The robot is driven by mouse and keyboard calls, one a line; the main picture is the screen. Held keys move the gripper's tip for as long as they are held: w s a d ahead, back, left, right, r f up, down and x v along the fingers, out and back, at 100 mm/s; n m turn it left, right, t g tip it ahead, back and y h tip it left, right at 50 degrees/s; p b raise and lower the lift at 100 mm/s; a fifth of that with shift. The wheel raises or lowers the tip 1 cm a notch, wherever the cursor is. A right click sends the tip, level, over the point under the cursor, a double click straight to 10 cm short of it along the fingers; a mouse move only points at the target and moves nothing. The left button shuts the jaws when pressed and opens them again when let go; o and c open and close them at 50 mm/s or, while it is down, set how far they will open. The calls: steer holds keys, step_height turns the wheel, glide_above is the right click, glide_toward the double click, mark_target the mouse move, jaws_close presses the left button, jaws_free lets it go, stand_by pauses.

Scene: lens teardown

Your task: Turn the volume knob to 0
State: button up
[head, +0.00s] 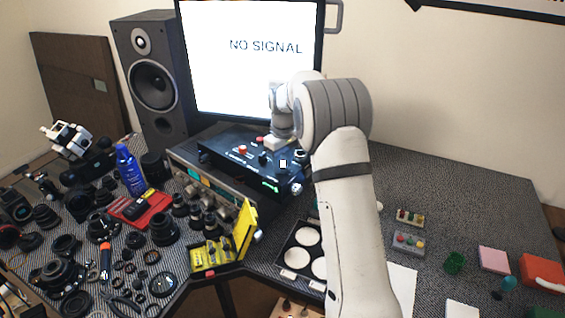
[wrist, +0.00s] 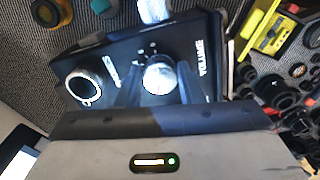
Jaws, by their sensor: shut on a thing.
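In the wrist view the box (wrist: 110,48) carries the white word VOLUME beside a round knob with a bright silver top, the volume knob (wrist: 158,78). My gripper (wrist: 159,84) has one dark finger on each side of this knob and is shut on it. In the head view my gripper (head: 273,144) is over the back part of the box, and the knob in it is hidden. I cannot read the knob's setting.
A second knob with a silver ring (wrist: 84,86) sits close beside my fingers. The monitor (head: 250,60) stands right behind the box and a speaker (head: 152,80) behind left. A yellow case (head: 246,228) and many lens parts crowd the front left.

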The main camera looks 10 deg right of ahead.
mark_target(283, 164)
steer(key=n, duration=0.5)
steer(key=shift+w+r, duration=0.1)
stand_by(0.5)
steer(key=o, duration=1)
step_height(283, 164, up, 7)
steer(key=shift+r+b, duration=0.15)
steer(key=shift+b, duration=0.25)
steer(key=shift+r, duration=0.2)
